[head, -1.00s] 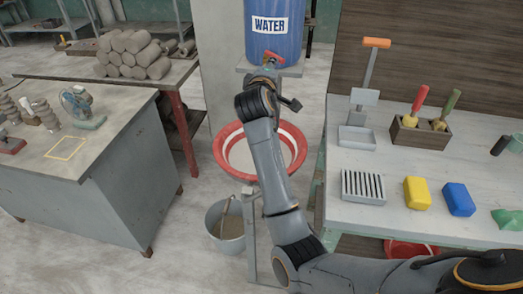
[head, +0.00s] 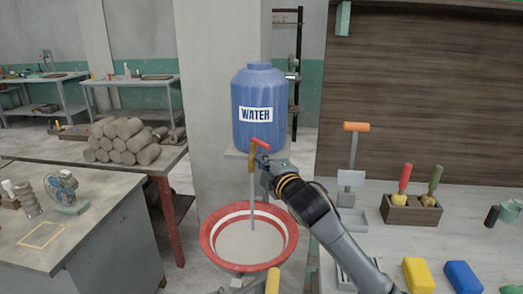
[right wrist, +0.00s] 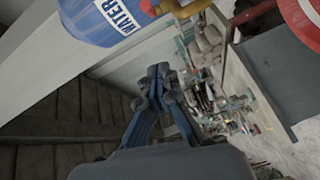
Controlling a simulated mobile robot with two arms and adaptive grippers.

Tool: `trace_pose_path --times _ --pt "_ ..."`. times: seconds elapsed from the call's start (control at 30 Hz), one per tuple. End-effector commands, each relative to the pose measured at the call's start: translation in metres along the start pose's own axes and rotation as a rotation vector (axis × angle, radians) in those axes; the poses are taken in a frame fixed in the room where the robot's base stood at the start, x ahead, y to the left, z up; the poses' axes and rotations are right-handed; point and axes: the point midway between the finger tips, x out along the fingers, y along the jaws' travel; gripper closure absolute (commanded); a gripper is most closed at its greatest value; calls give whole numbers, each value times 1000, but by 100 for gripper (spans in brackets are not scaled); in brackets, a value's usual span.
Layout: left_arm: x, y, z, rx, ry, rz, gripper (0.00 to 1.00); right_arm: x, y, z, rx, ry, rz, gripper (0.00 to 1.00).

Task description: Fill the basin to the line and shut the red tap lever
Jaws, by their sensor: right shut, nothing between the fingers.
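The blue water barrel (head: 259,92) stands on a ledge behind the basin. Its brassy tap (head: 252,159) has a red lever (head: 260,143) lying crosswise on top. A thin grey stream (head: 252,205) runs from the tap down into the red and white basin (head: 212,246). The basin holds a flat greyish surface; I cannot tell its level against a line. My right gripper (head: 264,162) is shut and empty, close beside the tap on its right; contact cannot be told. In the right wrist view the shut fingers (right wrist: 160,74) are below the tap (right wrist: 180,8). My left gripper is not in view.
A bench (head: 385,250) with a tool box (head: 410,212), a yellow block (head: 418,276) and a blue block (head: 462,277) is at right. A grey table (head: 90,225) is at left. Clay rolls (head: 125,142) lie stacked behind it.

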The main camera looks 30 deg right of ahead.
Motion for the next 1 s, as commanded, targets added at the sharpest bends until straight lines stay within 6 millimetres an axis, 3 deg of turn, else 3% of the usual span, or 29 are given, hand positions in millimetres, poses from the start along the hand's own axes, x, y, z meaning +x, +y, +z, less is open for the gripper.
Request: trace_pose_path --times 0.5,0.7,1.0 --pt "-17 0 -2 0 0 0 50 92 3 0 3 -3 1 100" --pt "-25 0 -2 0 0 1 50 97 2 30 -1 -4 -1 100" --pt "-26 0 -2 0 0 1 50 99 1 40 0 -2 1 100"
